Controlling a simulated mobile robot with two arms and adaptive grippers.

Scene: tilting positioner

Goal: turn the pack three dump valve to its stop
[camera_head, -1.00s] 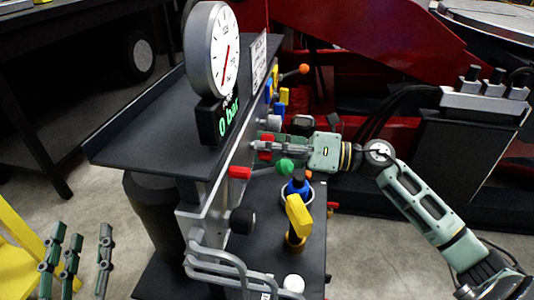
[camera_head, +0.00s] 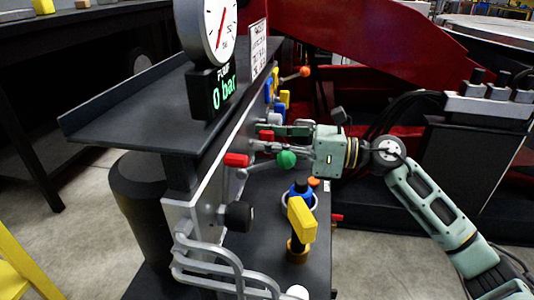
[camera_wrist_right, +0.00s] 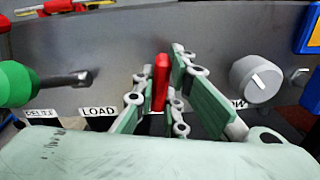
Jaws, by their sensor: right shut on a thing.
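My right gripper (camera_head: 272,140) reaches in from the right to the valve panel. It is shut on a red valve handle (camera_wrist_right: 160,82), one finger on each side. The handle stands nearly upright in the wrist view, and its red end (camera_head: 266,135) shows between the fingers in the head view. I cannot read which pack it belongs to; a "LOAD" label (camera_wrist_right: 98,112) sits left of it, and another label is partly hidden by the fingers. My left gripper is out of view.
A green ball knob (camera_head: 286,159) is close below the right gripper. Another red handle (camera_head: 236,160) is nearer. A yellow handle (camera_head: 302,218) and a blue knob (camera_head: 301,190) stand on the lower shelf. A grey dial knob (camera_wrist_right: 256,78) is right of the fingers. The pump display (camera_head: 215,92) reads 0 bar.

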